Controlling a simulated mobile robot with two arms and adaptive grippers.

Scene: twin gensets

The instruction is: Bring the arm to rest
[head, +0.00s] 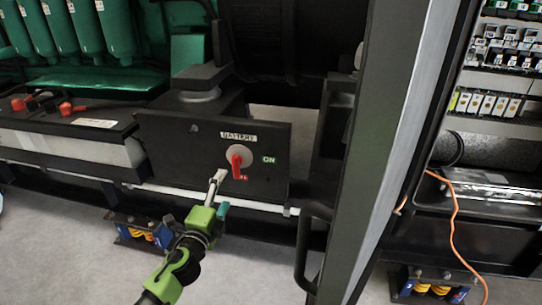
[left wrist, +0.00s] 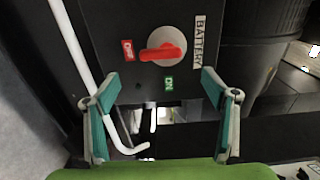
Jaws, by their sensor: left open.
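My left gripper (head: 219,190) is green with pale and teal fingers. It stands in front of the black battery panel (head: 165,150), just below the switch. In the left wrist view its two fingers are spread wide, with nothing between them (left wrist: 158,88). The red battery switch handle (head: 237,165) sits on a round grey dial, and it also shows in the left wrist view (left wrist: 163,52), apart from the fingers. The handle points at the red OFF label (left wrist: 128,50). The green ON label (head: 269,160) is to the right of the dial. My right gripper is not in view.
A dark upright frame post with a handle (head: 311,245) rises right of the panel. A white rail (head: 250,204) runs under the panel. Batteries (head: 70,125) with red terminals stand left. An orange cable (head: 456,215) hangs at the right. Grey floor is open at lower left.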

